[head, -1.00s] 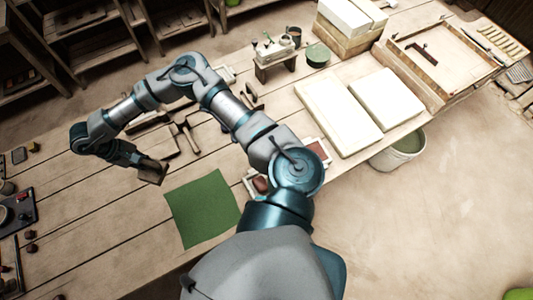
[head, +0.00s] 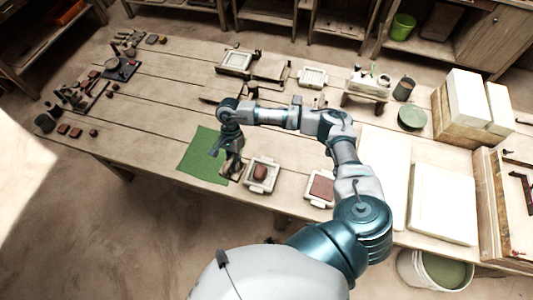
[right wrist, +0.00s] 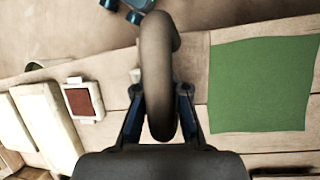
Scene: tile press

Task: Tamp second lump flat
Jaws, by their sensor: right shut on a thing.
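My right gripper (head: 232,156) points down by the right edge of the green mat, shut on the tamper (head: 231,171). In the right wrist view the tamper's thick dark handle (right wrist: 158,70) stands between the fingers; its block is hidden there. The tamper is just left of a pale mould (head: 249,184) holding a rounded red-brown clay lump (head: 261,172). I cannot tell its height above the table. A second pale mould (head: 311,200), further right, holds flat red clay (head: 322,187), also seen in the right wrist view (right wrist: 84,101). My left gripper is not in view.
The green mat (head: 202,158) lies flat and bare on the wooden table. White slabs (head: 443,216) lie on the right, with a bucket (head: 432,270) below the table edge. More moulds and tools lie at the back.

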